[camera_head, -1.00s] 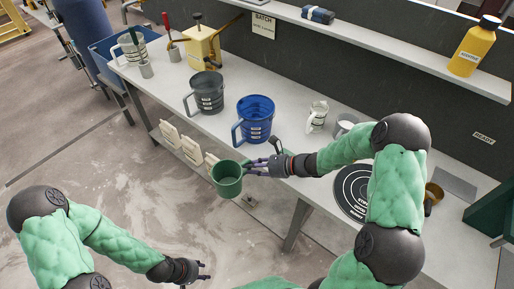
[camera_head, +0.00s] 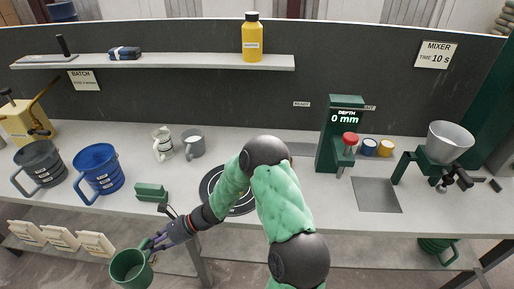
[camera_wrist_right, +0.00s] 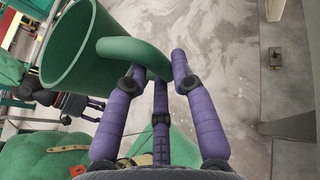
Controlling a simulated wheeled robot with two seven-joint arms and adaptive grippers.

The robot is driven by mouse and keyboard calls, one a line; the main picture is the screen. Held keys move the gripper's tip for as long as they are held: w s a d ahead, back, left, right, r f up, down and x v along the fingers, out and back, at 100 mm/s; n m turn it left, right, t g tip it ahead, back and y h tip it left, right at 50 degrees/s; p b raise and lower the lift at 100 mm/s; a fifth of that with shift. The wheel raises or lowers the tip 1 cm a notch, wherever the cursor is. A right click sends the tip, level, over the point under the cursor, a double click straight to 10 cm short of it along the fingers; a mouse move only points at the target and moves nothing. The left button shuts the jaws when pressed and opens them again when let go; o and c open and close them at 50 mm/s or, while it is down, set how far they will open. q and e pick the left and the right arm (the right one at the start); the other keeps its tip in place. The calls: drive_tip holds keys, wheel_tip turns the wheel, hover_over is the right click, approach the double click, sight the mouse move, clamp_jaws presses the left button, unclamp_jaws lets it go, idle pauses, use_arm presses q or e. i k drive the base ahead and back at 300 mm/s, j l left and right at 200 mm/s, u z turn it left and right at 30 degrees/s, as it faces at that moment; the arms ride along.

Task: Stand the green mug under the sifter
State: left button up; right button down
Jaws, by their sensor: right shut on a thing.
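The green mug (camera_head: 131,268) hangs in front of the bench's front edge at the lower left of the head view, its open top up. My right gripper (camera_head: 158,243) is shut on its handle. In the right wrist view the mug (camera_wrist_right: 75,50) and its handle show at the purple fingers (camera_wrist_right: 155,85). The sifter (camera_head: 450,140), a grey metal bowl on a green stand with a dark crank, is at the bench's right end, far from the mug. A dark jointed shape at the left of the wrist view looks like my left gripper (camera_wrist_right: 80,104); its fingers are unclear.
A blue jug (camera_head: 98,172) and a dark grey jug (camera_head: 40,165) stand on the bench's left. A green depth press (camera_head: 338,135) and a grey plate (camera_head: 376,195) lie between the round target (camera_head: 243,203) and the sifter.

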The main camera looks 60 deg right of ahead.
sight(417, 204)
drive_tip(key=k+l+z, duration=0.15)
drive_tip(key=k+z, duration=0.15)
drive_tip(key=z, duration=0.2)
drive_tip(key=k+l+z, duration=0.3)
drive_tip(key=z, duration=0.55)
